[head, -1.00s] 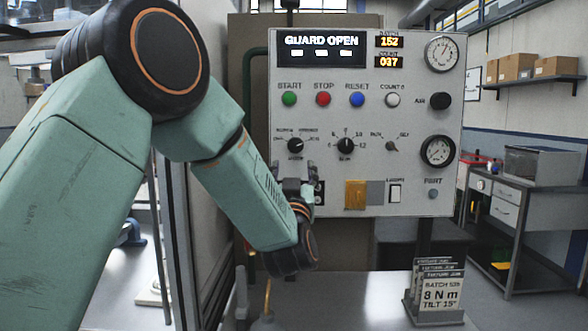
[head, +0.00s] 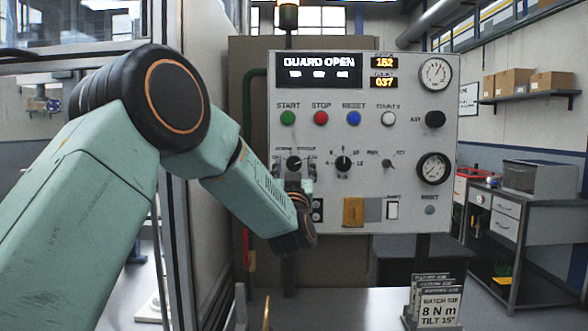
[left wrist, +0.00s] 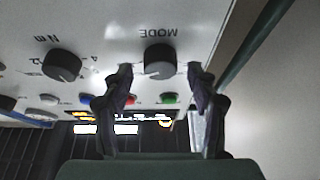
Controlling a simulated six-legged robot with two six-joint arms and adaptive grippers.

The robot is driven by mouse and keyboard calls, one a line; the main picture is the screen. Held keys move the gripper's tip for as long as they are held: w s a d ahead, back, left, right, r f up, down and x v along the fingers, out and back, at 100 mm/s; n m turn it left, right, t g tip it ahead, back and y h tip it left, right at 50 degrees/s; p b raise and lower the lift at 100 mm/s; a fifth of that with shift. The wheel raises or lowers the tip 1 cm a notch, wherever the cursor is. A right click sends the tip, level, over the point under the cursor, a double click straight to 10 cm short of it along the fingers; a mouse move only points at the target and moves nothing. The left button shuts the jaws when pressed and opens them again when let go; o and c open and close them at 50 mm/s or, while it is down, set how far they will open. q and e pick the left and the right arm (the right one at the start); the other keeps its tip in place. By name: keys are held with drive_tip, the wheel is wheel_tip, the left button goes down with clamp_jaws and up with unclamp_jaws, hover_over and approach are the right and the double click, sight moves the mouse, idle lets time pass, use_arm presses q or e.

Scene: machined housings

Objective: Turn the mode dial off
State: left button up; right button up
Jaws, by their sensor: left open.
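The mode dial (head: 294,162) is a black round knob on the left of the pale control panel (head: 460,215), below the green START button. It shows in the left wrist view (left wrist: 160,62) beside its upside-down MODE label. My left gripper (head: 294,170) is in front of the dial, its arm coming from the left. In the left wrist view, the open fingers (left wrist: 160,74) are one on each side of the dial, with gaps between them and the knob. The gripper hides part of the dial's lettering; I cannot read the setting. My right gripper is not in view.
The Nm dial (head: 343,160) is just right of the mode dial. The START (head: 288,118), STOP (head: 321,118) and RESET (head: 353,118) buttons are above. A yellow flap (head: 353,212) is below. A card stand (head: 437,305) is on the bench.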

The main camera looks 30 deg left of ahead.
use_arm(q)
drive_tip(key=shift+w+a+f, duration=0.3)
drive_tip(key=shift+c, duration=1)
drive_tip(key=shift+w, duration=0.1)
drive_tip(key=shift+c, duration=0.8)
drive_tip(key=shift+d, duration=0.2)
drive_tip(key=shift+c, duration=1.4)
drive_tip(key=shift+s+r, duration=0.15)
drive_tip(key=shift+s, duration=0.05)
drive_tip(key=c, duration=0.5)
drive_tip(key=shift+c, duration=0.2)
